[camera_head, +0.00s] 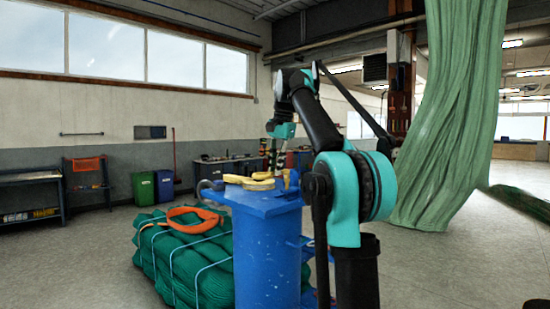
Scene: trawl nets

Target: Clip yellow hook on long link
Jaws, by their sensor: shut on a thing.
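Yellow hook pieces (250,182) lie on the flat top of a blue stand (262,245). My arm reaches over the stand from the right, and my gripper (272,165) points down at the yellow pieces from behind them. Its fingers are small and dark with light stripes. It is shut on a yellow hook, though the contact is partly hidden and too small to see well. I cannot make out the long link for certain. A dark blue curved piece (208,187) shows at the left edge of the stand's top.
A green net bundle (180,255) tied with light cords lies left of the stand, with an orange loop (194,220) on it. A green net (455,120) hangs at the right. Bins and work tables stand along the back wall. The floor at the left is clear.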

